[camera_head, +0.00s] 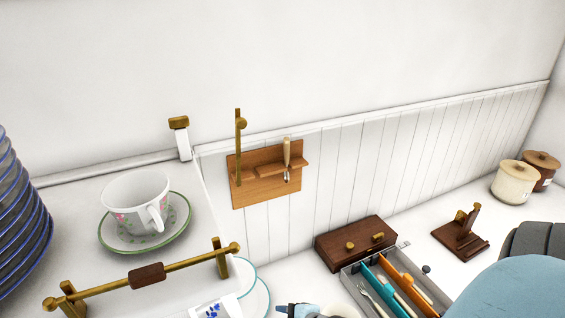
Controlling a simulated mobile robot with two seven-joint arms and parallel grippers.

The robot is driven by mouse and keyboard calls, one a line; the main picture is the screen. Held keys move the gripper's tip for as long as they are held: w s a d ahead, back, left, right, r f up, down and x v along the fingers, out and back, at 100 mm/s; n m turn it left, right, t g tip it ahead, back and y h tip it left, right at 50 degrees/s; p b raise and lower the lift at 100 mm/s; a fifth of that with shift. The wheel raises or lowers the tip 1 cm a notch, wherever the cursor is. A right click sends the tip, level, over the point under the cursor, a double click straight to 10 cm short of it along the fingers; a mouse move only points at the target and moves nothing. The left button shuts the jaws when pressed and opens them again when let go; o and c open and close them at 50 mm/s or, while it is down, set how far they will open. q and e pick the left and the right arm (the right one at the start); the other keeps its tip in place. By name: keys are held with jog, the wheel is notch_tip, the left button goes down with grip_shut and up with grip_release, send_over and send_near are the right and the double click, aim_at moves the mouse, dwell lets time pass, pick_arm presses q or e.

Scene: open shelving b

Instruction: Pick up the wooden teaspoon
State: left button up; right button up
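A slim utensil (287,153) with a pale wooden handle and a metallic-looking lower end stands upright in a small wooden wall rack (265,192). I cannot tell whether it is the wooden teaspoon. A grey cutlery tray (352,283) at the bottom right holds a fork (371,297) and several teal, orange and pale-handled utensils, partly cut off by the frame. No utensil there can be clearly made out as a wooden teaspoon. Neither gripper's fingers can be made out. A small dark and light-blue part at the bottom centre edge is cut off and unclear.
A floral cup (135,203) on a saucer (120,243) and stacked blue-rimmed plates (22,235) stand on the left shelf, behind a brass rail (190,263). A dark wooden box (340,247), brown stand (458,245) and lidded jars (513,182) stand on the right.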

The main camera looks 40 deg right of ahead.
jog(key=w+d+r+n+h, duration=0.2)
jog(key=w+d+r+n, duration=0.2)
jog(key=d+r+n, duration=0.15)
jog(key=n+t+h+b, duration=0.3)
jog(key=n+t+h, duration=0.25)
jog(key=n, duration=0.95)
send_near(288, 139)
jog(key=shift+t, duration=0.45)
jog(key=p+x, duration=0.1)
jog(key=x, duration=0.2)
jog(key=p+x, duration=0.1)
jog(key=x, duration=0.3)
jog(key=f+p+x, duration=0.1)
jog(key=x, duration=0.3)
jog(key=shift+p, duration=0.4)
jog(key=shift+s, duration=0.1)
grip_shut()
